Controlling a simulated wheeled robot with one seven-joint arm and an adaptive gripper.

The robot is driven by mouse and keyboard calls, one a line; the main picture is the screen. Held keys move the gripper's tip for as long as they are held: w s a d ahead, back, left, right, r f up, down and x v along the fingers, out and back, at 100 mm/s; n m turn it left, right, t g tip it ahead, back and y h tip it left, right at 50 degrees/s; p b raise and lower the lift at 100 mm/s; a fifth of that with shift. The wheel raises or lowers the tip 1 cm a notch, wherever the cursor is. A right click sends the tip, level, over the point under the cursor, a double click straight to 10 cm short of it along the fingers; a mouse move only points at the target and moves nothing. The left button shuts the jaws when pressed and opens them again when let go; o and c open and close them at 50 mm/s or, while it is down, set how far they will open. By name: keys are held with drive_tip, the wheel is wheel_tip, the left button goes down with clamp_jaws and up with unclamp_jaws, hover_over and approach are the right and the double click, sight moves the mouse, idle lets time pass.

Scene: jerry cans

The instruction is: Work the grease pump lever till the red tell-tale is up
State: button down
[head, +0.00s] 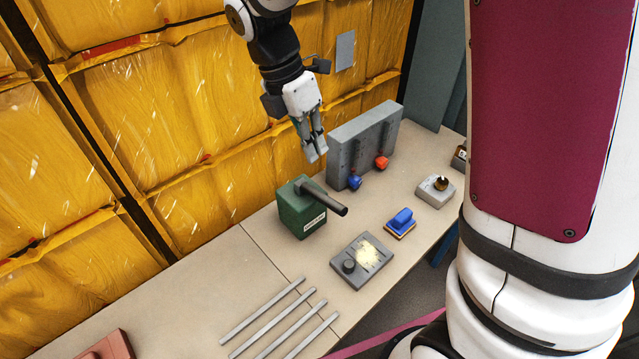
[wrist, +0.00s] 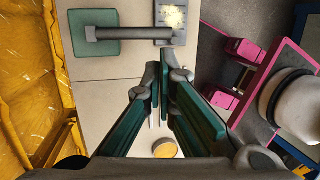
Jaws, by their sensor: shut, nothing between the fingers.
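The grease pump appears to be the green box (head: 302,211) with a pale label on its front, standing on the bench. Its thick dark lever (head: 328,199) sticks out to the right and slightly down in the head view. The wrist view shows the green box (wrist: 79,44) at top left, with the lever (wrist: 130,33) lying across to the right. My gripper (head: 315,151) is shut and empty, above and apart from the pump; its fingers (wrist: 166,76) point towards the lever's side in the wrist view. I see no red tell-tale on the pump.
A grey panel (head: 362,143) with blue (head: 354,182) and red (head: 381,162) knobs stands behind the pump. A grey plate with a dark knob (head: 361,262), a blue block (head: 401,220) and several metal bars (head: 281,317) lie nearby. Yellow sheeting (head: 150,120) backs the bench.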

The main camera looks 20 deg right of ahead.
sight(336, 204)
drive_tip(key=p+x, duration=0.2)
drive_tip(key=x, duration=1.2)
drive_tip(key=shift+w+f, duration=0.1)
